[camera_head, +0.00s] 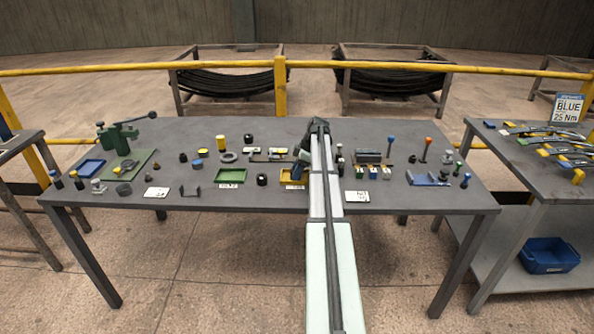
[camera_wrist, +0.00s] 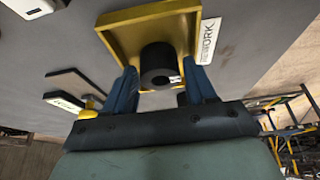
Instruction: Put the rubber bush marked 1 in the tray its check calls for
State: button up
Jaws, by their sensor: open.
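A black rubber bush (camera_wrist: 158,62) with a central hole shows between my fingers in the wrist view. It appears to stand in the yellow tray (camera_wrist: 120,22); a small white mark on it is too small to read. A card beside that tray reads REWORK. My gripper (camera_wrist: 161,72) is open, one blue finger on each side of the bush; I cannot tell whether they touch it. In the head view, my gripper (camera_head: 298,174) is over the yellow tray (camera_head: 285,182), and my arm and fingers hide most of its inside. A green tray (camera_head: 231,183) stands left of it.
Another black bush-like cylinder (camera_head: 262,180) stands between the trays. Small parts crowd the table's back, and a grey block (camera_head: 370,156) stands to the right. The front strip is mostly clear.

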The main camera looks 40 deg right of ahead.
jog(key=v, duration=1.2)
jog(key=shift+r, duration=0.15)
